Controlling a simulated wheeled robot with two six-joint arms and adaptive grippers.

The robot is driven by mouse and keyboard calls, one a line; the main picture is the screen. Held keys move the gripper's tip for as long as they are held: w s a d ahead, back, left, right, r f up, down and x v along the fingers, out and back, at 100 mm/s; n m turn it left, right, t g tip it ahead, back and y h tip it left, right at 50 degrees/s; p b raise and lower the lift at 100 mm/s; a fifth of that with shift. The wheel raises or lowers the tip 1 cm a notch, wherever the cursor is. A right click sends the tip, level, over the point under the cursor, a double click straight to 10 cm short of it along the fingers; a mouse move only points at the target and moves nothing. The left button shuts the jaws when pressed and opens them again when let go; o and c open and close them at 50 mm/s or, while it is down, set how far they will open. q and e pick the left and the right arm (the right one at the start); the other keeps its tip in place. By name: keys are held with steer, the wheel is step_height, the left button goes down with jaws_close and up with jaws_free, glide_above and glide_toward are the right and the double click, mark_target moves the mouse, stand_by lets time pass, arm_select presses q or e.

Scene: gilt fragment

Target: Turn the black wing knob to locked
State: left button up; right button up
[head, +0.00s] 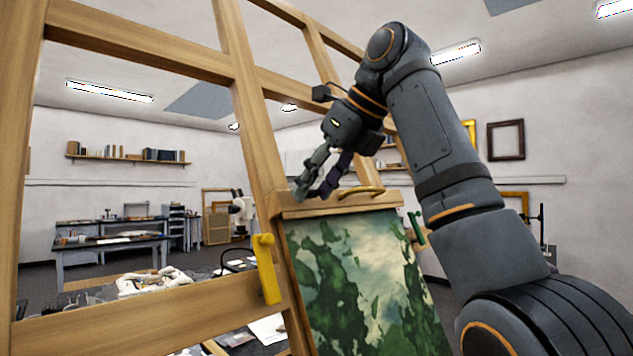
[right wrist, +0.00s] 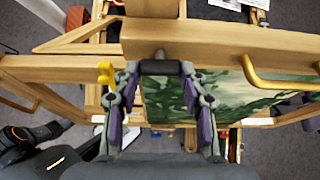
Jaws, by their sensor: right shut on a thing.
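My right gripper (head: 312,188) reaches down to the wooden top clamp bar (head: 340,203) of the easel. In the right wrist view its two fingers (right wrist: 159,78) are closed on the ends of the black wing knob (right wrist: 160,67). The knob shows as a short dark bar between the fingertips, against the edge of the wooden bar (right wrist: 225,40). It lies level across the picture, roughly along the wooden bar. In the head view the fingers hide the knob. I see no lock marking. My left gripper is not in view.
A green landscape painting (head: 350,280) stands under the clamp bar. A yellow lever (head: 265,268) is on the easel's left post and a green one (head: 417,228) at the right. A yellow handle (right wrist: 282,83) sits right of the fingers. Tall easel posts (head: 262,120) rise nearby.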

stand_by(0.6)
steer(key=o, duration=1.1)
steer(key=shift+o, duration=0.2)
